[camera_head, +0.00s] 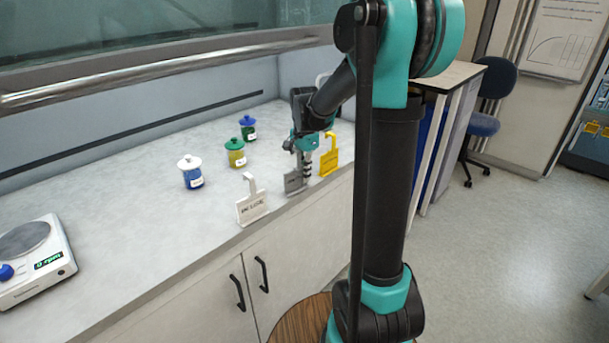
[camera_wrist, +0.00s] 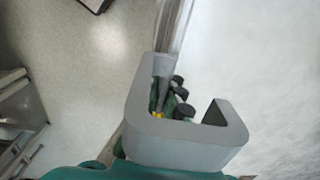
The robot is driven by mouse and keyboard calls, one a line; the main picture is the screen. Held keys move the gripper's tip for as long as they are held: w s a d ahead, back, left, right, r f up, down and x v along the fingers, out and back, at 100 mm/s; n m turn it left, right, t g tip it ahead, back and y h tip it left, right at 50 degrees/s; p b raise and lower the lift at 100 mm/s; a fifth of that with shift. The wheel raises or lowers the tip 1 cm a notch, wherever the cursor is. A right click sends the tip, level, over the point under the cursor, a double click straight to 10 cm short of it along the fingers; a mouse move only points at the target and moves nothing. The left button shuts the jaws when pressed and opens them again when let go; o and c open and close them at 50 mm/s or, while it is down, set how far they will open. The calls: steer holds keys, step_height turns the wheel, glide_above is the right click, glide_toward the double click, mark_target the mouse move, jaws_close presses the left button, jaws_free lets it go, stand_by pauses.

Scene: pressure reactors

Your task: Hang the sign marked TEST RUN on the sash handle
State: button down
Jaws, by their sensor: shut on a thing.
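Three hook-topped signs stand near the counter's front edge in the head view: a white sign (camera_head: 252,206), a grey sign (camera_head: 294,181) and a yellow sign (camera_head: 329,161). The lettering is too small to read surely, so I cannot tell which is marked TEST RUN. My gripper (camera_head: 306,168) is at the grey sign, pointing down and shut on it. In the wrist view the grey hook (camera_wrist: 180,157) fills the lower middle, close to the camera, hiding much of the fingers. The sash handle (camera_head: 150,70) is a long metal bar across the upper left, with nothing hanging on it.
A scale-like device with a dial (camera_head: 35,260) sits at the counter's left. The counter between them is clear. A stool (camera_head: 484,122) stands at the right.

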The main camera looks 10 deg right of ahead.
steer(key=shift+f, duration=0.15)
steer(key=shift+f, duration=0.2)
steer(key=c, duration=1.7)
jaws_free()
